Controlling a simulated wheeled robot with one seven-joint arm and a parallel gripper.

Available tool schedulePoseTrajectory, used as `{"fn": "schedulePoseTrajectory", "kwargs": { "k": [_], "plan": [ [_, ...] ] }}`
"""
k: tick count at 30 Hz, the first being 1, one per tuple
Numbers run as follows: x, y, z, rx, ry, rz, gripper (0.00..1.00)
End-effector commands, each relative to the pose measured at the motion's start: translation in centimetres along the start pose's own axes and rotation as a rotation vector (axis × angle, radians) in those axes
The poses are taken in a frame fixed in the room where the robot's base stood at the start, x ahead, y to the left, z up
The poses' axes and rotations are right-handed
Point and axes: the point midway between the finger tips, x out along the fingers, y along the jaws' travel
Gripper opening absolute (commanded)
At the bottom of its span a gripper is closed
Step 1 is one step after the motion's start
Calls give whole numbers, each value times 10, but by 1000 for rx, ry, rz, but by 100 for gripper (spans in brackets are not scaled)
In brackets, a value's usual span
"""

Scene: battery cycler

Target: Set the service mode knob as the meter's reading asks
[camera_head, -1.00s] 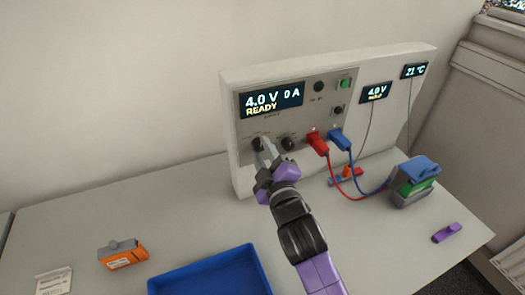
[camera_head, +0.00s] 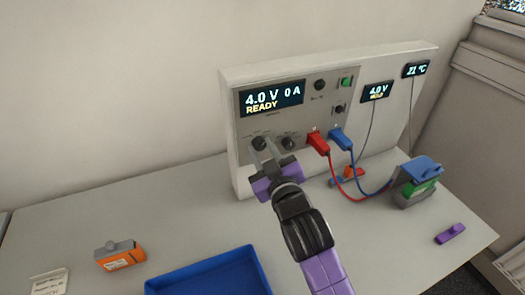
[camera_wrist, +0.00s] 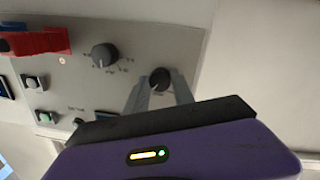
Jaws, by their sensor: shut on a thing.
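The instrument's main display (camera_head: 272,98) reads 4.0 V 0 A with READY below it. A small meter (camera_head: 376,91) on its right reads 4.0 V, with a small yellow word under it that is hard to read. Two dark round knobs sit below the main display; their labels are too small to read. My gripper (camera_head: 267,149) is shut on the left knob (camera_head: 258,143), which also shows between the fingertips in the wrist view (camera_wrist: 160,77). The right knob (camera_head: 289,143) stands free; it also shows in the wrist view (camera_wrist: 104,55).
A red plug (camera_head: 318,142) and a blue plug (camera_head: 340,138) sit right of the knobs, with cables to a battery holder (camera_head: 417,182). A blue tray (camera_head: 205,272), an orange battery (camera_head: 121,257) and a purple piece (camera_head: 450,234) lie on the table. Another display (camera_head: 415,70) reads 21 °C.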

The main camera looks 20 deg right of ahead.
Motion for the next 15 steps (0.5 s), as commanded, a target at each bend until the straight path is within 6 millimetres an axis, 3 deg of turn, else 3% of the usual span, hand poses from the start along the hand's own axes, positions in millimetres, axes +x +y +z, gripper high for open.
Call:
{"fn": "schedulePoseTrajectory", "kwargs": {
  "k": [15],
  "plan": [
    [0, 0, 1, 77, -6, -7, 0]
  ]
}}
